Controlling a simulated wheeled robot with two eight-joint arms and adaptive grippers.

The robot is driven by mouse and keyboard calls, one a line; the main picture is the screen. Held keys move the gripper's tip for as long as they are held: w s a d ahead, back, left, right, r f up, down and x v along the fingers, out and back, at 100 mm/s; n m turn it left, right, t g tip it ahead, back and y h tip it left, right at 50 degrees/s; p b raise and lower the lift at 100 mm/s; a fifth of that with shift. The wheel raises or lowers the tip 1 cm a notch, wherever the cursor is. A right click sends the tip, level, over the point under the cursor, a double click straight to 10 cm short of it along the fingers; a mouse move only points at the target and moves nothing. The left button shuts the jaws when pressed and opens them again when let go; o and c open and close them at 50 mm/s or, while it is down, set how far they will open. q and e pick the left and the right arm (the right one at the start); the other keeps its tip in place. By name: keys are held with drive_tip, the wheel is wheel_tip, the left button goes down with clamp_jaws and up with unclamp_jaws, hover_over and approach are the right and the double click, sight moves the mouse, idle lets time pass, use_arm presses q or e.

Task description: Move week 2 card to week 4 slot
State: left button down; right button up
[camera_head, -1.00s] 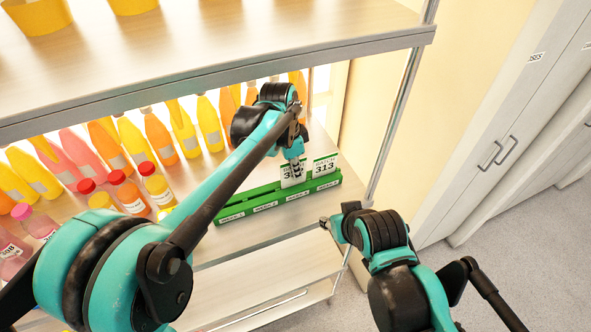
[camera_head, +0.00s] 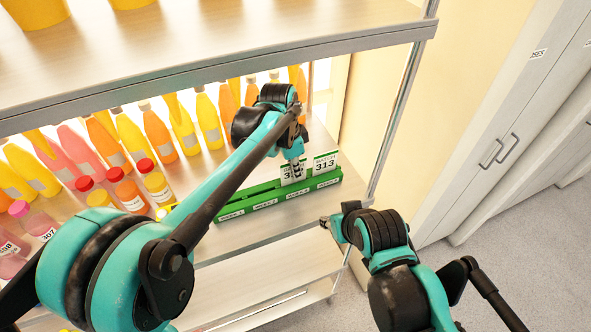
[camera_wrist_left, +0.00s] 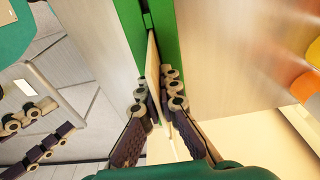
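The green card holder (camera_head: 243,206) stands on the middle shelf, with a row of small labels on its front. A white card with a green band (camera_head: 286,178) stands upright at its third section from the left, partly hidden by my left gripper (camera_head: 298,168). In the left wrist view, my left gripper (camera_wrist_left: 157,95) has its fingers closed on the thin card (camera_wrist_left: 152,65), which reaches the green holder (camera_wrist_left: 167,30). Whether the card's bottom sits in the slot is hidden. A second card reading 313 (camera_head: 326,162) stands at the right end section. My right gripper (camera_head: 326,222) is in front of the shelf.
Several juice bottles (camera_head: 158,135) fill the shelf to the left and behind. The upper shelf (camera_head: 240,72) overhangs the holder, and a metal post (camera_head: 395,115) stands to its right. My left arm crosses in front of the bottles.

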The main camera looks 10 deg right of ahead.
use_arm(q)
drive_tip(key=shift+f, duration=0.1)
drive_tip(key=c, duration=1.6)
unclamp_jaws()
drive_tip(key=shift+c, duration=0.2)
